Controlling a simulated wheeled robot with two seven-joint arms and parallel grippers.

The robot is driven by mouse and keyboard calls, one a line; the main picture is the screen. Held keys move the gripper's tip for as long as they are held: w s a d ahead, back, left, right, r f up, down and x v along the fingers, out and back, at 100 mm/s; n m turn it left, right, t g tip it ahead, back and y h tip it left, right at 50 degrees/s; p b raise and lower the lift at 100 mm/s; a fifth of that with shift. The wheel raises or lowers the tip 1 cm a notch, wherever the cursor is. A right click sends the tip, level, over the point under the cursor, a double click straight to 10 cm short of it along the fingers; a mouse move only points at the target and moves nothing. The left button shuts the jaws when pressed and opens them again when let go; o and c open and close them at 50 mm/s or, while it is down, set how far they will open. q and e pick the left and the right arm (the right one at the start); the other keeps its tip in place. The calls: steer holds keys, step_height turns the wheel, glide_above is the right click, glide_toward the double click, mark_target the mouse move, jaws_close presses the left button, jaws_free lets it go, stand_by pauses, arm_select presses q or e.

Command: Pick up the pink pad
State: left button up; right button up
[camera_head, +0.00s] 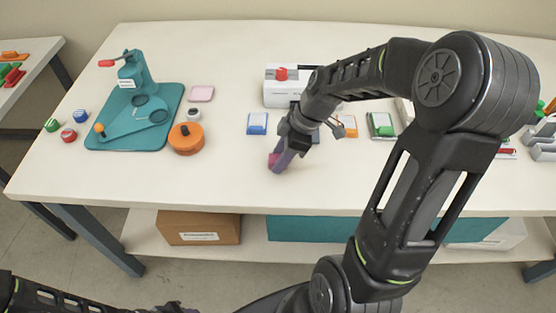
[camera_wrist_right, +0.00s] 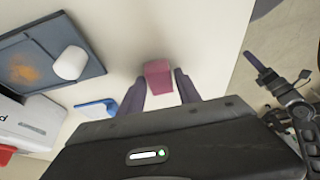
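A pink block-like pad (camera_wrist_right: 158,76) lies between the fingertips of my right gripper (camera_wrist_right: 160,88) in the wrist view. The fingers stand on either side of it, with a narrow gap showing; firm contact is not visible. In the head view the pink pad (camera_head: 273,160) shows at the tips of my right gripper (camera_head: 281,155), near the table's front middle, partly hidden by the fingers. A flat, paler pink square (camera_head: 202,93) lies farther back, left of the gripper. My left gripper (camera_head: 172,307) barely shows at the bottom edge, its fingers unclear.
The white table (camera_head: 235,180) is clear around the right gripper's front. A teal press board (camera_head: 160,105), an orange round item (camera_head: 186,138) and small coloured knobs are at left. A blue-and-white block (camera_head: 257,123) and a white machine (camera_head: 282,92) stand behind the gripper.

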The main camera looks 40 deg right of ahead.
jaws_close()
steer(key=shift+r, duration=0.1)
stand_by(0.3)
step_height(320, 180, up, 10)
steer(key=shift+b, duration=0.35)
stand_by(0.5)
